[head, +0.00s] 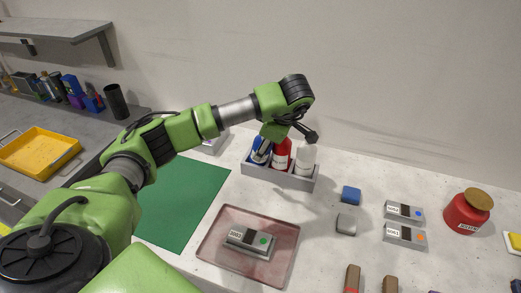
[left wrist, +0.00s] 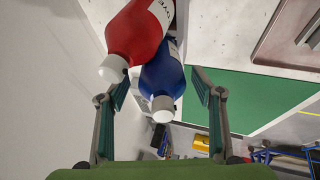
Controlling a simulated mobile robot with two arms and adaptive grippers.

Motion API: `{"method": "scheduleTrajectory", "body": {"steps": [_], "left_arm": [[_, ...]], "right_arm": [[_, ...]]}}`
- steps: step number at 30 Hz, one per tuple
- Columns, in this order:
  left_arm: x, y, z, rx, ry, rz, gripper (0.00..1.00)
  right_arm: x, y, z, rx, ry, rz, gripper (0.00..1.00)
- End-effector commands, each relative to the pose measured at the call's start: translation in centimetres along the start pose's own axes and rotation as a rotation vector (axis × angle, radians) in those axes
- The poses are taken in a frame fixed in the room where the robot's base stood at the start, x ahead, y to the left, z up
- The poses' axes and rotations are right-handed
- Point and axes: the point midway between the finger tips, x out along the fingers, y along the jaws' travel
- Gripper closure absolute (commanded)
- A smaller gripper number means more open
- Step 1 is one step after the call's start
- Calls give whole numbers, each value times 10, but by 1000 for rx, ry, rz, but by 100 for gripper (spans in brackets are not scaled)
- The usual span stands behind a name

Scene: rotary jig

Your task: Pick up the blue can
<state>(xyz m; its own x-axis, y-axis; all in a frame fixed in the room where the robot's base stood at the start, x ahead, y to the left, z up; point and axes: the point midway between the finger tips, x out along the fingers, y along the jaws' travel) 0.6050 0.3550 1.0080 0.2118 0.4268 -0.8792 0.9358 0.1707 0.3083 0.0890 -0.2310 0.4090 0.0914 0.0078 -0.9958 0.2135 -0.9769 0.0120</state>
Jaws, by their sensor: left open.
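The blue thing is a bottle-shaped container (head: 258,156) with a white cap, standing at the left end of a grey box, partly hidden by my left gripper (head: 267,141). In the left wrist view the blue bottle (left wrist: 163,76) shows between the two fingers of my left gripper (left wrist: 161,80), which is open, with gaps on both sides. A red bottle (head: 281,155) stands right beside the blue one; in the left wrist view the red bottle (left wrist: 137,37) overlaps it near the left finger. My right gripper is not in view.
A white bottle (head: 306,160) shares the grey box (head: 281,181). A green mat (head: 185,205) and a reddish tray (head: 270,276) lie in front. A blue block (head: 351,194), several grey devices and a red jar (head: 467,212) stand on the right. A wall rises behind.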

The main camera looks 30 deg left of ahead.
Motion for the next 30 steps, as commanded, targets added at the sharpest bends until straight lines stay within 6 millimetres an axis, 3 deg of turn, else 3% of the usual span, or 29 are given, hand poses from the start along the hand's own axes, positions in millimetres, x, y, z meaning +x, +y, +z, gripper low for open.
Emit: {"method": "scheduleTrajectory", "body": {"steps": [12, 21, 27, 30], "left_arm": [[47, -3, 4, 0, 1, -3, 39], [54, -2, 4, 0, 0, 0, 39], [53, -2, 4, 0, 0, 0, 90], [53, -2, 4, -1, 0, 2, 90]], "right_arm": [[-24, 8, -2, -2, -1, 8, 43], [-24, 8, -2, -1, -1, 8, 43], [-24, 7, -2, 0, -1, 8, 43], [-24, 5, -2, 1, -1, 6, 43]]}}
